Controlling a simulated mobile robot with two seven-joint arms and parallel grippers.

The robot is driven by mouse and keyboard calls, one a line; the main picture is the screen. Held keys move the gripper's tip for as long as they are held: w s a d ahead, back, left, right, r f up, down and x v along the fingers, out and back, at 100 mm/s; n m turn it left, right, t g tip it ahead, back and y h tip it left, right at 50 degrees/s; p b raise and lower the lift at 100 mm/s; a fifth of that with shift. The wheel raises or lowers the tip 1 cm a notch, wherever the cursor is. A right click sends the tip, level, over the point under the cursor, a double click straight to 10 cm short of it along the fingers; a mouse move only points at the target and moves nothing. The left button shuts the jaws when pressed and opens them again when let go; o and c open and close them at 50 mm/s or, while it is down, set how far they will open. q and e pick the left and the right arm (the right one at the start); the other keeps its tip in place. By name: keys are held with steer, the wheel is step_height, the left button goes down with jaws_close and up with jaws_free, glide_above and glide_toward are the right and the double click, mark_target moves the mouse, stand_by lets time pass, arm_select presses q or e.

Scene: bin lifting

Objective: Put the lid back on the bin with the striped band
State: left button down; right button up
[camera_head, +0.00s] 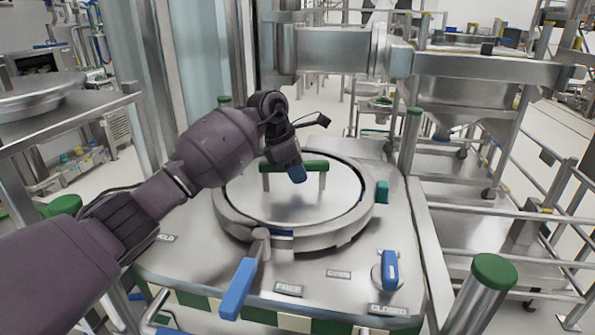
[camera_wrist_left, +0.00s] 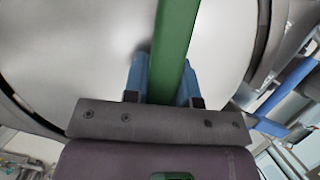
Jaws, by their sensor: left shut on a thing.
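The round steel lid (camera_head: 270,203) has a green bar handle (camera_head: 316,166). My left gripper (camera_head: 297,172) is shut on that handle; in the left wrist view its blue fingers lie on both sides of the green bar (camera_wrist_left: 175,40). The lid appears inside the raised steel ring (camera_head: 295,242) on top of the bin; I cannot tell whether it rests there or hangs slightly above. The bin's front edge carries a green and white striped band (camera_head: 262,316). My gripper hides part of the handle. My right gripper is out of view.
A blue-handled lever (camera_head: 238,288) stands at the ring's front, by a FREE label. A blue knob (camera_head: 389,270) sits at the front right, by a CLOSED label. Green-capped posts (camera_head: 493,271) rise at the corners. A steel beam (camera_head: 480,66) crosses behind. Rails line the right.

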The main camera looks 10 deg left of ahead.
arm_select(q)
steer(key=c, duration=0.8)
jaws_free()
steer(key=shift+s+r, duration=0.1)
steer(key=shift+r, duration=0.15)
steer(key=shift+c, duration=0.2)
steer(key=shift+f, duration=0.35)
steer(key=v, duration=1.1)
steer(key=shift+r, duration=0.15)
steer(key=shift+r, duration=0.1)
